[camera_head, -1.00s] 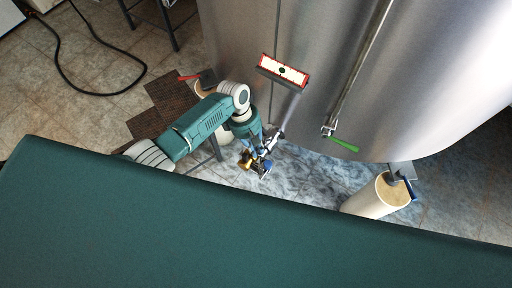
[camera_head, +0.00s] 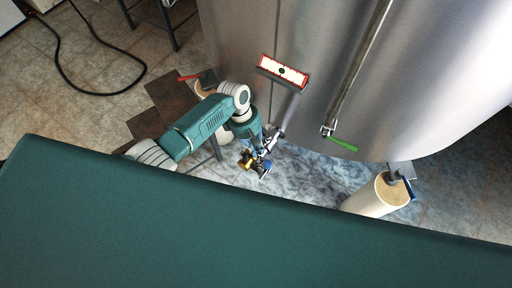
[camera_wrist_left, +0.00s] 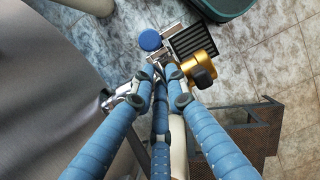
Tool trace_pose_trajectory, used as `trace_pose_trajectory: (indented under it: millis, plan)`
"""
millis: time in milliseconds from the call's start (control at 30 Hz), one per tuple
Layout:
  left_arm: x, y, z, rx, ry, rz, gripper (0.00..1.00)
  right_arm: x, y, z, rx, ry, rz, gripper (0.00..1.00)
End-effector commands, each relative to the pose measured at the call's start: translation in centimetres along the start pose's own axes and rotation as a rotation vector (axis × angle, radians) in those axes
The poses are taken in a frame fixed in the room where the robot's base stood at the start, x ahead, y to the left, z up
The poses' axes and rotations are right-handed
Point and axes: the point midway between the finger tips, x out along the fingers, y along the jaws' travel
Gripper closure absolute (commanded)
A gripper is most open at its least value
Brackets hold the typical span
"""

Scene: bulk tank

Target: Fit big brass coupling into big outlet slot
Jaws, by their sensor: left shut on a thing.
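The brass coupling (camera_wrist_left: 201,67), gold with a dark round part, shows in the left wrist view at the fingertips, and as a small gold spot in the head view (camera_head: 246,161). My left gripper (camera_wrist_left: 162,78) has blue fingers that come together against the coupling's left side; it appears shut on it, though the contact is partly hidden. In the head view the gripper (camera_head: 257,157) hangs low beside the tank. A blue round cap (camera_wrist_left: 150,40) and a dark ribbed plate (camera_wrist_left: 195,40) lie just beyond the fingertips. I cannot make out the big outlet slot clearly. My right gripper is not in view.
The steel tank (camera_head: 320,60) rises close beside my left arm, with a red-framed label (camera_head: 283,71) and a green-handled lever (camera_head: 343,145). A chrome pipe (camera_wrist_left: 118,96) is left of the fingers. A cream cylinder (camera_head: 376,196) stands right; a black hose (camera_head: 95,90) lies left.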

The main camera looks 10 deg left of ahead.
Motion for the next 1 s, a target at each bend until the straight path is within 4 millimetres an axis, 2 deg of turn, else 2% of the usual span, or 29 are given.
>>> trace_pose_trajectory:
  millis: [1000]
  plan:
    - [-0.16,0.08,0.04,0.0,-0.001,0.001,1.0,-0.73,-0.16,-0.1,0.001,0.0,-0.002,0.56]
